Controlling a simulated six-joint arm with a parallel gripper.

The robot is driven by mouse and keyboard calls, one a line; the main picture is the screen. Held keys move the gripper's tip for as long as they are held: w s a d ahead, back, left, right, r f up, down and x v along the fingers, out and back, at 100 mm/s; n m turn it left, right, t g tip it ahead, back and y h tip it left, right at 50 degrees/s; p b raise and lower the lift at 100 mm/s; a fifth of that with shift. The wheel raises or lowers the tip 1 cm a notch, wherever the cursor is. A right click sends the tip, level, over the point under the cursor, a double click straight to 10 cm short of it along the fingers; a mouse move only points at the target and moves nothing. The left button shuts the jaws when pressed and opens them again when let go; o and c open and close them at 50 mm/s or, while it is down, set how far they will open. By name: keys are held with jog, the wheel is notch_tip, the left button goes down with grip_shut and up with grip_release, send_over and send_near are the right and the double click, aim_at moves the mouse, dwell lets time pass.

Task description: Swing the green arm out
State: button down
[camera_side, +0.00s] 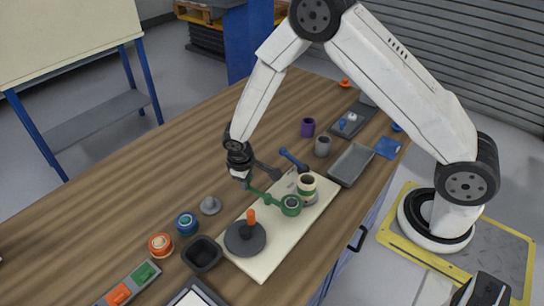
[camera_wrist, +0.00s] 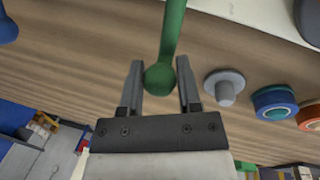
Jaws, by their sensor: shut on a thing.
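The green arm (camera_side: 268,197) reaches out past the left edge of the pale board (camera_side: 275,258). It has a green ring-shaped hub (camera_side: 291,205) on the board and a round knob at its outer end. In the wrist view the green arm (camera_wrist: 172,35) runs up from its knob, which sits between the two fingers. My gripper (camera_side: 243,183) is shut on this knob (camera_wrist: 159,79), over the table left of the board. In the side view the fingers partly hide the knob.
A cream roller with a green band (camera_side: 307,183) stands beside the green hub. A grey knobbed piece (camera_wrist: 226,86) and a blue roller (camera_wrist: 273,102) stand near my gripper.

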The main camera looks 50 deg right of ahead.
jog(key=shift+d+m+g, duration=0.3)
jog(key=shift+d+m, duration=0.65)
jog(key=shift+m, duration=0.55)
jog(key=shift+s+d+m, duration=0.3)
jog(key=shift+d+m, duration=0.45)
jog(key=shift+m, duration=0.55)
jog(key=shift+d, duration=0.1)
jog(key=shift+c, duration=1.6)
grip_release()
notch_tip(320, 180, up, 8)
jog(key=a, duration=0.1)
jog(key=shift+a+f, duration=0.15)
jog(key=shift+a, duration=0.1)
jog(key=shift+w, duration=0.1)
